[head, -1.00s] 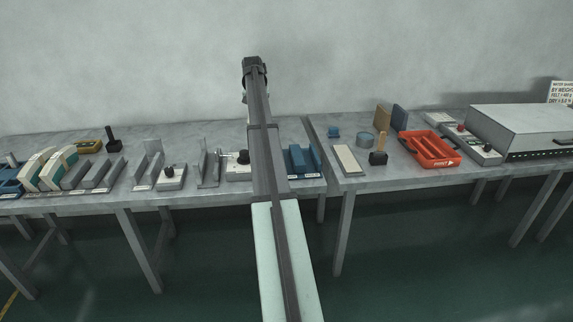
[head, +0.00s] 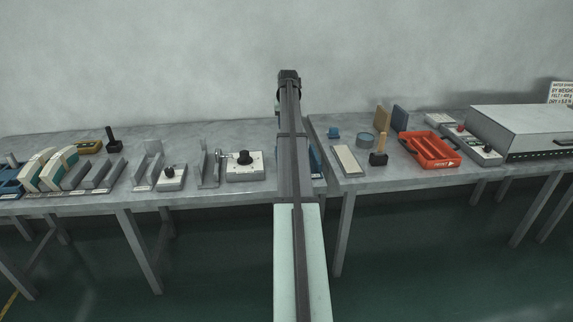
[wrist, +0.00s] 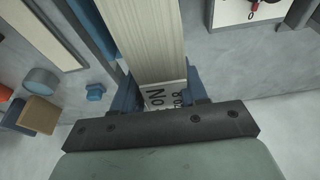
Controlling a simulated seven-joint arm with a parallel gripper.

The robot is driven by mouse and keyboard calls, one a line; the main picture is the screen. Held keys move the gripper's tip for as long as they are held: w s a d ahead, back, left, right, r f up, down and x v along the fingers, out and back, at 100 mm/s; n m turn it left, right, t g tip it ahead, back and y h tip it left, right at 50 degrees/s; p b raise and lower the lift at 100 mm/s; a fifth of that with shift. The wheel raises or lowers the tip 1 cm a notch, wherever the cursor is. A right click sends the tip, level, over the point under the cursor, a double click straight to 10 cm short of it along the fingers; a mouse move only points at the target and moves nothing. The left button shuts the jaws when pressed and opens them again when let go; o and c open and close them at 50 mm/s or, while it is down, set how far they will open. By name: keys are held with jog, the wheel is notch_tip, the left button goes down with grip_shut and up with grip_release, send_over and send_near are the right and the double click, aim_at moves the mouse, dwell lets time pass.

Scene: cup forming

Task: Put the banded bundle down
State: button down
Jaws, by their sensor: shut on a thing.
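The bundle (wrist: 155,40) is a long cream slab in the wrist view, running from the top edge down to my gripper (wrist: 163,92). My gripper is shut on its near end, with blue pieces on either side. A printed label (wrist: 163,97) shows there, partly hidden. A blue-walled holder (head: 317,160) on the table is mostly hidden behind my arm in the head view. A blue strip beside the bundle in the wrist view (wrist: 95,30) looks like its wall. I cannot tell whether the bundle touches the holder. The band is not clear.
A white box with a black knob (head: 244,166) stands left of my arm. To the right are a pale slab (head: 347,161), a blue ring (head: 365,140), a black-based tool (head: 379,158) and a red tray (head: 430,149). A gap separates the two tables.

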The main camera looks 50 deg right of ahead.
jog(key=shift+f, duration=4.95)
jog(key=shift+f, duration=0.15)
jog(key=c, duration=0.6)
grip_release()
jog(key=v, duration=1.2)
jog(key=shift+d, duration=0.1)
